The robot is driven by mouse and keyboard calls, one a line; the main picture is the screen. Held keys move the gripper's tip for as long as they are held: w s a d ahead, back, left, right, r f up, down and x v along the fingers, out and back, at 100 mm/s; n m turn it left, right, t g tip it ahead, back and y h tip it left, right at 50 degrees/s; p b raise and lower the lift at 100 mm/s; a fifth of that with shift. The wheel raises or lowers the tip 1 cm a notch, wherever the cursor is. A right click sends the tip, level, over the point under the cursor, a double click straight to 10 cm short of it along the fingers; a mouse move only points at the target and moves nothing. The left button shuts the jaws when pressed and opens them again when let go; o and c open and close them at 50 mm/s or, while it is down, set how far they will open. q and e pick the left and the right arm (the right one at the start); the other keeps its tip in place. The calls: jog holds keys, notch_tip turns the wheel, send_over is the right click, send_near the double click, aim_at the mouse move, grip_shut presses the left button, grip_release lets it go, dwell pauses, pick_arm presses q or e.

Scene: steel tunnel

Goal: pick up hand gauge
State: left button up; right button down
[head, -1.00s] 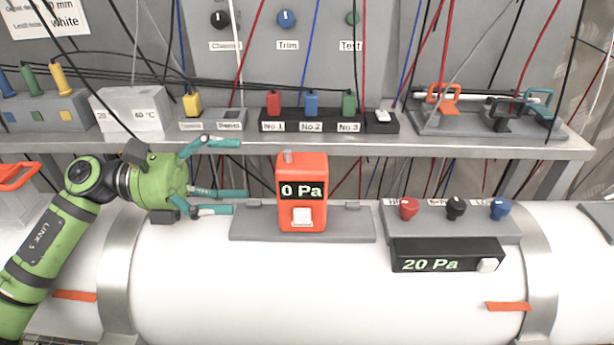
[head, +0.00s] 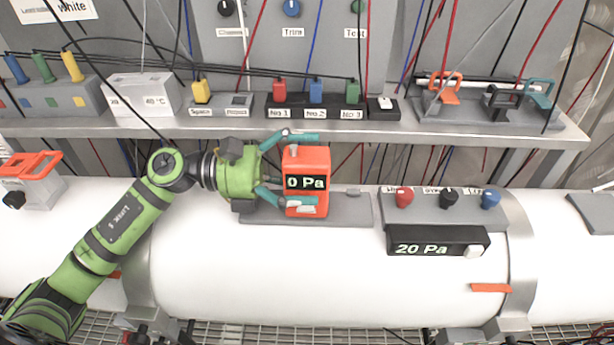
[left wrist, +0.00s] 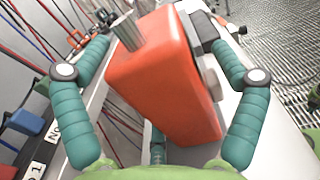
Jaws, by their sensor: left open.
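The hand gauge (head: 306,164) is an orange box with a black display reading 0 Pa and a white button, partly covered by a finger. It stands upright on a grey holder plate (head: 348,208) on the white pipe. My left gripper (head: 300,170) has its teal fingers spread around the gauge, one across its top side and one low across its front. In the left wrist view the gauge (left wrist: 165,75) fills the space between the open fingers, with gaps visible. A metal stub tops it. My right gripper is not in view.
Right of the gauge, a grey panel holds red, black and blue knobs above a black 20 Pa display (head: 437,242). Behind runs a grey shelf (head: 420,131) with coloured plugs and hanging cables. An orange-handled block (head: 33,180) sits far left.

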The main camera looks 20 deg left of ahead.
pick_arm(q)
jog(key=shift+a, duration=0.1)
jog(key=c, duration=1.5)
jog(key=shift+o, duration=0.2)
jog(key=shift+r, duration=0.1)
